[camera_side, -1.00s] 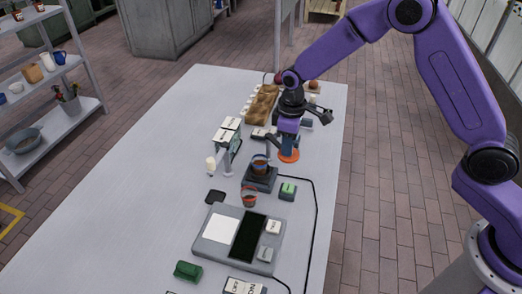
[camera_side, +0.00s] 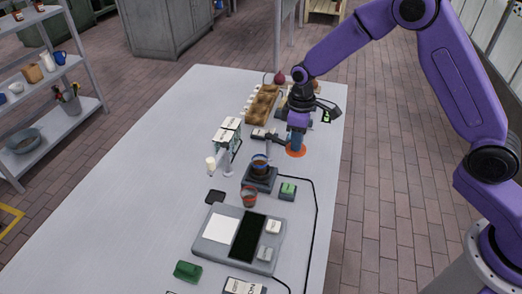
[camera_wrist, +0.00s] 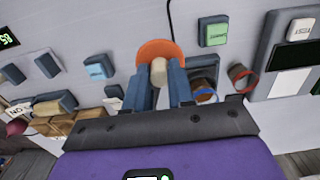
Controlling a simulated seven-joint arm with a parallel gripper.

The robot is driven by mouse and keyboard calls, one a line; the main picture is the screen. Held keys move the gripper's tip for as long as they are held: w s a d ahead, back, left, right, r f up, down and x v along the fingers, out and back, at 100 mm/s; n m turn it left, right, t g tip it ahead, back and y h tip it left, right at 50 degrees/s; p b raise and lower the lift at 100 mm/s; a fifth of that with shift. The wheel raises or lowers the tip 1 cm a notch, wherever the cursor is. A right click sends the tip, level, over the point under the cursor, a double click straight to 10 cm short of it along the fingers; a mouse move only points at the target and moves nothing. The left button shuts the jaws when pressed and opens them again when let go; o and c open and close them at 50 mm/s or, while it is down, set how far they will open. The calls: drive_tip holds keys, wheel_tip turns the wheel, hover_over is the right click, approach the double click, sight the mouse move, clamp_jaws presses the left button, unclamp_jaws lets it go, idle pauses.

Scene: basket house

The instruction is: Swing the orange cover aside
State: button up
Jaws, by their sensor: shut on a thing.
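The orange cover (camera_side: 297,153) is a flat round disc low over the right side of the table, under my gripper (camera_side: 296,143). In the wrist view the orange cover (camera_wrist: 150,47) shows at the top centre with a pale round knob (camera_wrist: 159,73) standing on it. My gripper (camera_wrist: 161,76) has its two blue fingers on either side of this knob and is shut on it. The fingers and the knob hide part of the disc. What lies beneath the cover cannot be seen.
A burner-like stand with a blue-rimmed cup (camera_side: 260,163) is in front and left of the cover. A green-topped button box (camera_side: 287,191) and a reddish cup (camera_side: 249,197) stand nearer. A wooden tray (camera_side: 262,104) lies behind. The table's left side is clear.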

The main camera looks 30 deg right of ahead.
drive_tip(key=shift+w+d, duration=0.1)
drive_tip(key=shift+d, duration=0.15)
drive_tip(key=shift+w, duration=0.1)
drive_tip(key=shift+w+d+r, duration=0.1)
drive_tip(key=shift+w+d, duration=0.75)
drive_tip(key=shift+d, duration=0.3)
drive_tip(key=o, duration=1.6)
drive_tip(key=shift+c, duration=0.2)
wheel_tip(320, 180, up, 7)
drive_tip(key=shift+s, duration=0.1)
